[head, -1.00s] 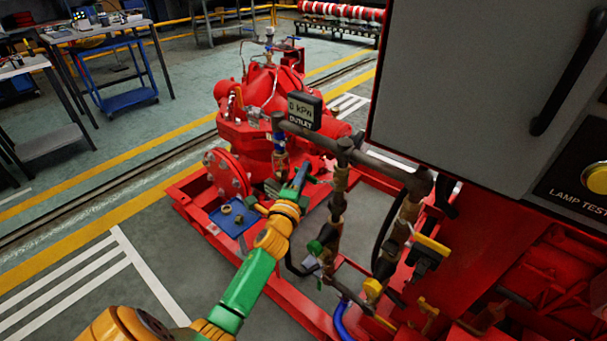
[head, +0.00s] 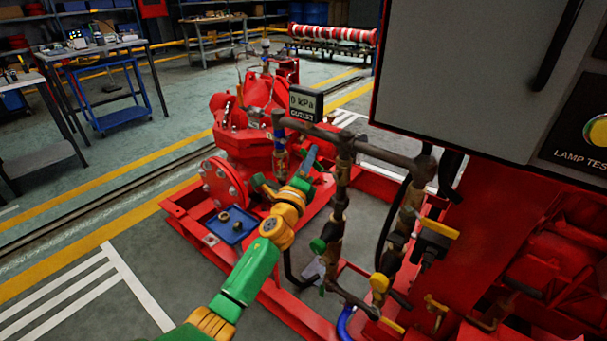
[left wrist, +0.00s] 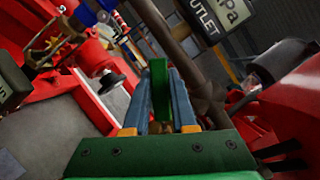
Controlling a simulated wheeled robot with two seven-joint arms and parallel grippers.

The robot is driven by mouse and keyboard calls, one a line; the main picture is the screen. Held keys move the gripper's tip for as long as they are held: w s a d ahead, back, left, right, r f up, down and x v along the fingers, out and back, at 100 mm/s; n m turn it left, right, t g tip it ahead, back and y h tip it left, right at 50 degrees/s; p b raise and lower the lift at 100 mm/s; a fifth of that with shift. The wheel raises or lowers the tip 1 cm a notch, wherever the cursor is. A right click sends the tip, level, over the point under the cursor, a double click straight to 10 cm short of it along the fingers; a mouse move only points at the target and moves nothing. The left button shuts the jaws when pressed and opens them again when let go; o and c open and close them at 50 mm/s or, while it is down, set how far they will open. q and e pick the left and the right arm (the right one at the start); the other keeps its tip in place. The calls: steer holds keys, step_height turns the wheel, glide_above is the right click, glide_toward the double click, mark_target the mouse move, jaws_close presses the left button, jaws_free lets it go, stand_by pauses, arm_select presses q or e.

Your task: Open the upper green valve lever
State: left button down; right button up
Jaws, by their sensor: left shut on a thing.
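The green valve lever (left wrist: 160,92) stands upright between my blue fingers in the left wrist view. My left gripper (head: 309,160) is shut on it, one finger on each side. In the head view the gripper sits left of the dark vertical pipe (head: 341,182), below the outlet gauge, and largely hides the lever. A second green handle (head: 318,245) shows lower on the pipework, apart from the gripper. My right gripper is not in view.
The outlet gauge (head: 306,103) reads 0 kPa above the gripper. A yellow-handled valve (head: 438,229) and more pipes lie to the right, beside a grey cabinet (head: 465,70). A blue tray (head: 231,228) with small parts lies left on the red frame.

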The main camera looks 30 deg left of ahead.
arm_select(q)
steer(key=m, duration=0.1)
steer(key=d+r+m+t+b, duration=0.1)
steer(key=m, duration=0.1)
steer(key=shift+r+h, duration=0.1)
steer(key=shift+h, duration=0.3)
steer(key=m, duration=0.1)
steer(key=d+r+m+h+b, duration=0.1)
steer(key=m, duration=0.1)
steer(key=d+m+t+h+b, duration=0.1)
steer(key=m, duration=0.1)
steer(key=shift+s+r, duration=0.1)
steer(key=shift+r, duration=0.15)
steer(key=d+m+h, duration=0.1)
steer(key=m, duration=0.1)
steer(key=d+m+h+b, duration=0.1)
steer(key=m+h, duration=0.1)
steer(key=m, duration=0.1)
steer(key=d+r+m+h, duration=0.1)
steer(key=m, duration=0.2)
steer(key=shift+s+d+t+b, duration=0.2)
steer(key=shift+t+b, duration=0.1)
steer(key=shift+t, duration=0.1)
steer(key=c, duration=0.7)
jaws_free()
steer(key=shift+w+d, duration=0.1)
